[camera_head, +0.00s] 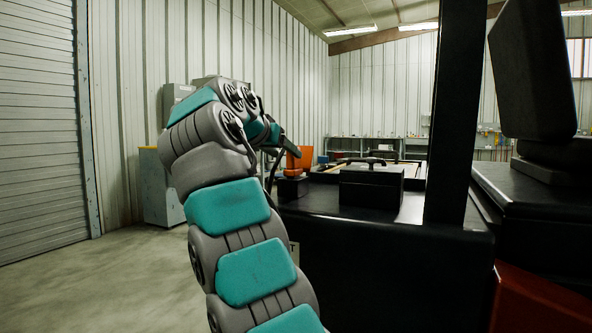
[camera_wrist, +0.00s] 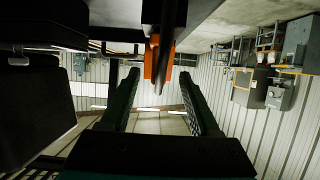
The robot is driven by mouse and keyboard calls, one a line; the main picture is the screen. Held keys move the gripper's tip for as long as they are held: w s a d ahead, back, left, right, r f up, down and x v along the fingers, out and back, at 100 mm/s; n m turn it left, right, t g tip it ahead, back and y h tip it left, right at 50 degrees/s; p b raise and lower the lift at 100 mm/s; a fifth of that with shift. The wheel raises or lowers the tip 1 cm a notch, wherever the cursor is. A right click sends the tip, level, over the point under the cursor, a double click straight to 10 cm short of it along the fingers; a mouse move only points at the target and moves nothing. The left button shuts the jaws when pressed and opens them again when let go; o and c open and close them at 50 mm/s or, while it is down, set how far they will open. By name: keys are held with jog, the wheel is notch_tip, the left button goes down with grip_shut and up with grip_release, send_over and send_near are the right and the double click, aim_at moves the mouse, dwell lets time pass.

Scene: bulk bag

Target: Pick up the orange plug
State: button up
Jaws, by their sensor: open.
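The orange plug (camera_wrist: 149,63) shows in the wrist view ahead of my gripper (camera_wrist: 158,76), close to the fingertips and between their lines. A dark cable or rod crosses in front of the plug and hides its middle. My gripper is open, with a finger on each side and nothing held. In the head view the orange plug (camera_head: 292,165) stands above a small black block (camera_head: 292,188) on the black machine. The end of my gripper (camera_head: 292,150) is at its upper part. The exact gap to the fingers cannot be told.
A black box with a handle (camera_head: 371,186) stands on the black deck (camera_head: 340,212), right of the plug. An orange bin-like shape (camera_head: 306,154) is behind it. A thick black post (camera_head: 452,110) rises further right. Open floor (camera_head: 100,280) lies at left.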

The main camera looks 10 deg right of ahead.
aim_at(289, 156)
jog(key=shift+x, duration=2.95)
grip_shut()
